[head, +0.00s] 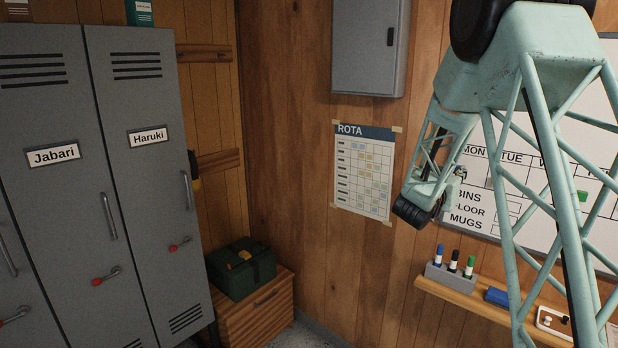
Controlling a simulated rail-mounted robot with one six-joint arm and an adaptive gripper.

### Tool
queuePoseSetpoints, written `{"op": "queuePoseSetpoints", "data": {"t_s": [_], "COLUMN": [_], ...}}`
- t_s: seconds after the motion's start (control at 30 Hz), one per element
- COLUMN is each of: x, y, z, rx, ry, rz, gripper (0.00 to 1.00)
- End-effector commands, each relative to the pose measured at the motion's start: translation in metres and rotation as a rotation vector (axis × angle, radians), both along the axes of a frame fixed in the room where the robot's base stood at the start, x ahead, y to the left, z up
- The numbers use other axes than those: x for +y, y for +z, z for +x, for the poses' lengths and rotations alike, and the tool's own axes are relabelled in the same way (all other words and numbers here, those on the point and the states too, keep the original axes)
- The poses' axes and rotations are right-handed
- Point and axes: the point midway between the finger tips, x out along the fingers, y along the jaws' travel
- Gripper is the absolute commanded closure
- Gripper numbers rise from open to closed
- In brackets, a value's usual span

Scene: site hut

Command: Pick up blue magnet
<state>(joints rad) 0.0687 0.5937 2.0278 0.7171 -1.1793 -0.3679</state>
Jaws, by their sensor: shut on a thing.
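My arm comes down from the upper right, in front of the whiteboard (612,150). My gripper (460,172) shows only as a small dark shape beside the forearm, against the left part of the board; most of it is hidden. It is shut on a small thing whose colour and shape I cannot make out. I see no blue magnet in the open. A green magnet (582,196) sits on the board, seen between the arm struts. Parts of the board are covered by my arm.
A wooden shelf (450,291) below the board carries a pen holder (449,279) with three markers, a blue block (497,296) and a white tray (541,322) with small pieces. A rota poster (362,175) and grey cabinet (371,45) hang left. Grey lockers (60,210) stand far left.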

Motion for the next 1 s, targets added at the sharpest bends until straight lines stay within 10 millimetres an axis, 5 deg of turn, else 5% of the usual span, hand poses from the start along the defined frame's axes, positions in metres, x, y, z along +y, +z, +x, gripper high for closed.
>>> {"op": "queuePoseSetpoints", "data": {"t_s": [1.0], "x": [0.021], "y": [0.019], "z": [-0.024], "rx": [-0.001], "ry": [0.000], "rz": [-0.001], "gripper": [0.97]}}
